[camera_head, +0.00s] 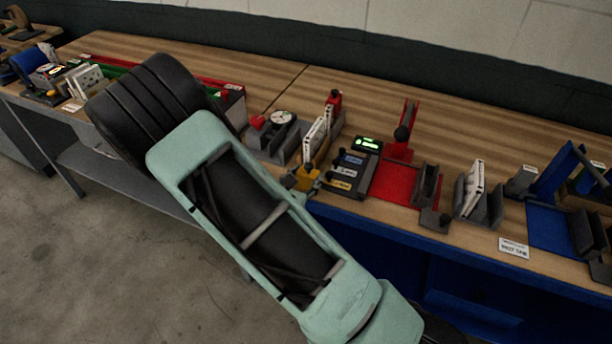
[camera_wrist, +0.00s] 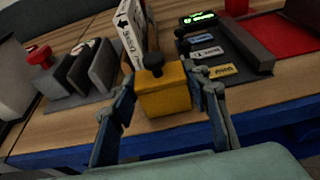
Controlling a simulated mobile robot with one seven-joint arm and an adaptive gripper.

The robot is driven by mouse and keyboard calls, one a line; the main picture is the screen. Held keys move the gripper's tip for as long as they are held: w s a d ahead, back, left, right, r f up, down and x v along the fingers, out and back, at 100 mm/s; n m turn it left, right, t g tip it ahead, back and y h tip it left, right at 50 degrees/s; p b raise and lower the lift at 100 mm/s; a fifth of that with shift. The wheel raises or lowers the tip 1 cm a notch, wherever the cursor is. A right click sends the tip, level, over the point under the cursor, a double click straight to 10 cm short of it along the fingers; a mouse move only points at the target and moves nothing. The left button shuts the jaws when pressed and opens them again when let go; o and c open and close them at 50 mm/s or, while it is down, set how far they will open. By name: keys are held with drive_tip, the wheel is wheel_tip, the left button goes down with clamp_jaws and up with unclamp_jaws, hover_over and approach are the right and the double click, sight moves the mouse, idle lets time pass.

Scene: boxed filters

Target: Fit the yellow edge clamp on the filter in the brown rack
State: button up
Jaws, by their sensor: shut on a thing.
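The yellow edge clamp (camera_wrist: 165,98), a block with a black knob on top, sits between the fingers of my gripper (camera_wrist: 160,84) in the wrist view. My gripper is shut on it. In the head view the clamp (camera_head: 304,179) shows just beyond my pale green arm, at the bench's front edge. A white filter (camera_wrist: 131,30) with black arrow marks stands upright right behind the clamp. It also shows in the head view (camera_head: 315,136), in a grey-brown rack (camera_head: 334,126). I cannot tell whether the clamp touches the filter.
A dark panel (camera_head: 352,172) with a green display and coloured labels stands right of the clamp. A gauge unit (camera_head: 281,118) and a red knob (camera_head: 258,122) are left. A red fixture (camera_head: 395,182) and another filter (camera_head: 473,187) in a grey holder are further right.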

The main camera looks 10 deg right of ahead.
drive_tip(key=shift+f, duration=0.15)
drive_tip(key=o, duration=1.2)
drive_tip(key=shift+r, duration=0.25)
drive_tip(key=b+v, duration=0.1)
drive_tip(key=v, duration=1.1)
